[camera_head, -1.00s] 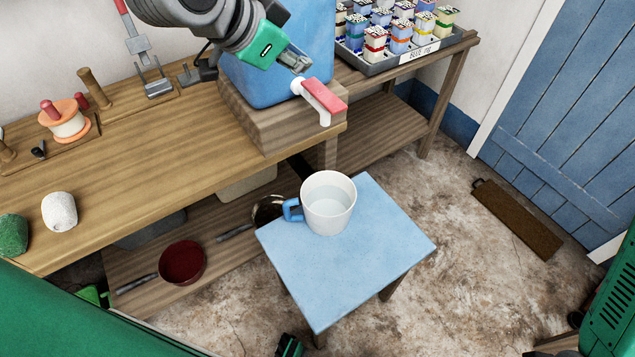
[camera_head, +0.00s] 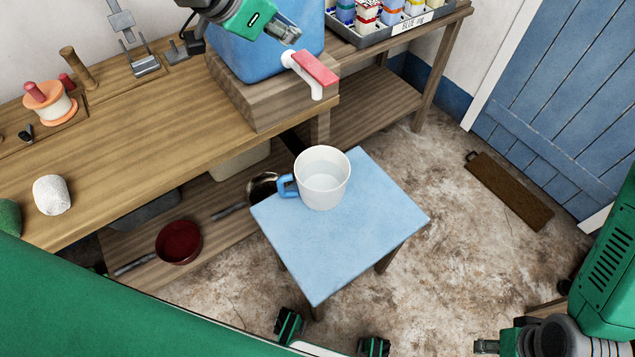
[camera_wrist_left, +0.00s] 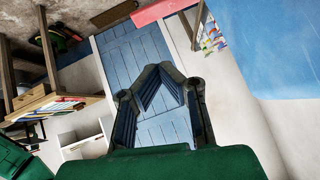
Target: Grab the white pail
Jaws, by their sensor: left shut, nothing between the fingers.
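The white pail (camera_head: 322,180) stands upright on a light blue stool (camera_head: 345,235), with its blue handle pointing left. It holds what looks like clear water. My left gripper (camera_head: 291,36) is shut and empty, up beside the red-handled tap and clear of the pail. In the left wrist view its fingertips (camera_wrist_left: 160,72) meet, and the pail is not visible there. My right gripper (camera_head: 485,347) shows at the bottom right edge, well away from the pail; its fingers are too small to read.
A blue water container with a red-levered tap (camera_head: 315,68) stands on a wooden block on the bench (camera_head: 150,140), behind the stool. A red pan (camera_head: 179,241) lies on the lower shelf. The floor right of the stool is mostly clear; a brown board (camera_head: 510,190) lies near the blue door.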

